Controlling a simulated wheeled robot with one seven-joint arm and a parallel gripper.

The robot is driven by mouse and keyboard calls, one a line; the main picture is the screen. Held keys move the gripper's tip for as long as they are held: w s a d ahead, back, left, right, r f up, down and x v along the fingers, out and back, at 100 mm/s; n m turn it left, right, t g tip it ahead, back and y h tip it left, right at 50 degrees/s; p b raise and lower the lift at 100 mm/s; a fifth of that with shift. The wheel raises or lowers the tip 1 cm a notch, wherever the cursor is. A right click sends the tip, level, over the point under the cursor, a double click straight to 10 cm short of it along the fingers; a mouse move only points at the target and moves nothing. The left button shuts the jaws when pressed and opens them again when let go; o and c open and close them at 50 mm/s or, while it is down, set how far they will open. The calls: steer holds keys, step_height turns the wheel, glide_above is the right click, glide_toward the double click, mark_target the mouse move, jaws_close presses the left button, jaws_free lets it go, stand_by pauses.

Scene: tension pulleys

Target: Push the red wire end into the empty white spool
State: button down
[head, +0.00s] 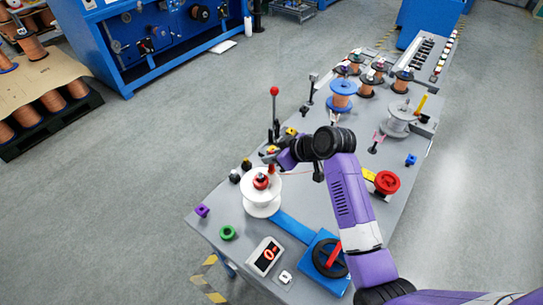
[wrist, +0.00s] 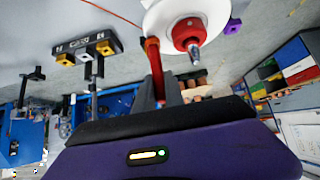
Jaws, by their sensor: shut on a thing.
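The white spool (head: 262,206) with a red hub (head: 260,182) stands at the near left of the grey table. No wire shows wound on it. My gripper (head: 270,160) is just behind and above it. In the wrist view, the fingers (wrist: 168,92) are shut on the red wire end (wrist: 153,58), a slim red piece. It points up toward the rim of the white spool (wrist: 165,20), left of the red hub (wrist: 187,33) with its metal tip. I cannot tell whether the wire end touches the spool.
A red-knobbed lever (head: 274,92) stands behind my gripper. Copper spools (head: 341,96) stand farther back. A blue crank unit (head: 325,262), a display box (head: 265,256), a green ring (head: 228,232) and a purple piece (head: 202,211) lie at the near end. A red round knob (head: 387,182) sits at right.

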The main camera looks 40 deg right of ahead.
steer(key=c, duration=1.3)
jaws_free()
steer(key=shift+c, duration=0.2)
steer(key=o, duration=0.3)
steer(key=shift+o, duration=0.2)
steer(key=shift+p+v, duration=1.05)
steer(key=shift+v, duration=2.45)
